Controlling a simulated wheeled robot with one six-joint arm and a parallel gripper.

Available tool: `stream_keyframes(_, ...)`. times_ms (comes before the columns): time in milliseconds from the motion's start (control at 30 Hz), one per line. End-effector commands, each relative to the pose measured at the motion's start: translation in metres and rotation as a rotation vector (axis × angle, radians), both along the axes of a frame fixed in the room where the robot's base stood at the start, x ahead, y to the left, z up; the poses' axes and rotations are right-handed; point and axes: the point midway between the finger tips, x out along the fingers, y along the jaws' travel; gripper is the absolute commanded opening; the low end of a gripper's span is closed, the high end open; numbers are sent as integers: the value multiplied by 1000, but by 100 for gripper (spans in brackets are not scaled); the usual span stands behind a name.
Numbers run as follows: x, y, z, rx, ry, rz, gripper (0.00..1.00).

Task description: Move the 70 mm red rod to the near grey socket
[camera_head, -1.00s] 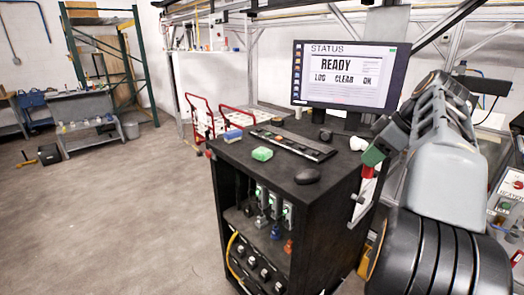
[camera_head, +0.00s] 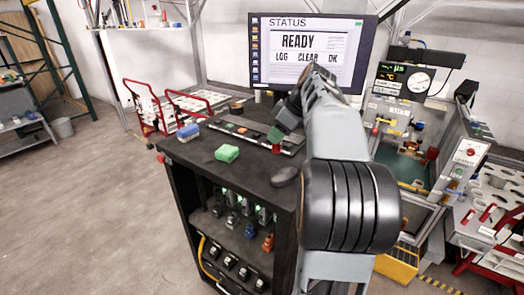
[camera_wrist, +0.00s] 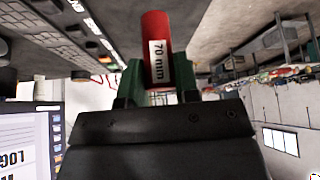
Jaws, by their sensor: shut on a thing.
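My gripper (camera_wrist: 158,82) is shut on a red rod (camera_wrist: 156,35), with its green fingers on either side. The rod's white label reads "70 mm" in the wrist view. In the head view the green fingers (camera_head: 275,136) and a small part of the red rod (camera_head: 276,149) show above the black cart top. The rod's lower end is hard to make out there. I cannot tell which opening is the near grey socket.
A monitor (camera_head: 310,55) reading READY stands behind. A machine with a gauge (camera_head: 418,83) stands at right. The floor at left is clear.

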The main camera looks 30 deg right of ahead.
Motion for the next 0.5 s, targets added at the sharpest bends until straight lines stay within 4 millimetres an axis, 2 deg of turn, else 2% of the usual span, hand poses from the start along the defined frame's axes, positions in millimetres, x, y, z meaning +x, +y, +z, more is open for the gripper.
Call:
stream_keyframes(33,6,5,-10,3,5,3,8)
stream_keyframes(200,22,14,-32,2,3,3,8)
stream_keyframes(500,34,21,-48,1,2,4,8)
